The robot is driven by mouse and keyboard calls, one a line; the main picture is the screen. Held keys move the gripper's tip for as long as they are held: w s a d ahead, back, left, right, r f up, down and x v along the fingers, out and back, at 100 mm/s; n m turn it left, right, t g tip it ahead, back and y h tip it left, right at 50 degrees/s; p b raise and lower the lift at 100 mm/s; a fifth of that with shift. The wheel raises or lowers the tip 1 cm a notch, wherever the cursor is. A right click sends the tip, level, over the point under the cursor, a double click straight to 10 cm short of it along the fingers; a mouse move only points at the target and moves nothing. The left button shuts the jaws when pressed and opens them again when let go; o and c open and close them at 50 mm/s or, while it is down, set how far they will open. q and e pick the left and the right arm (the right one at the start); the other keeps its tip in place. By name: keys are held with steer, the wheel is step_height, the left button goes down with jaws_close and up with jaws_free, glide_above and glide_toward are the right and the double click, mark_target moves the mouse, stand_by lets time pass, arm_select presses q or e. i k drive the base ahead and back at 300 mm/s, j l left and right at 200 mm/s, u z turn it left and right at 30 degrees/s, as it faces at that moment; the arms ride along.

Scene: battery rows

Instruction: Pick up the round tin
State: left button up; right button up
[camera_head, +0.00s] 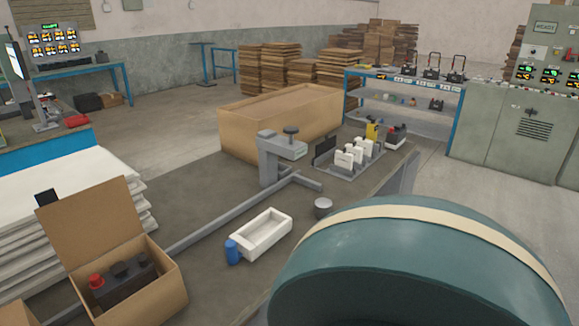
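The lower right of the view is blocked, close behind the tin's near side.
Around the tin are the white tray (246,241), a blue cylinder (232,251), a grey stand (267,160) and a rack of white blocks (335,170). An open cardboard box (165,282) is at the lower left; a large carton (240,140) is behind. Bare surface lies left of the tin.

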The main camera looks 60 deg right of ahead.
mark_target(323, 206)
steer(key=z, duration=2.3)
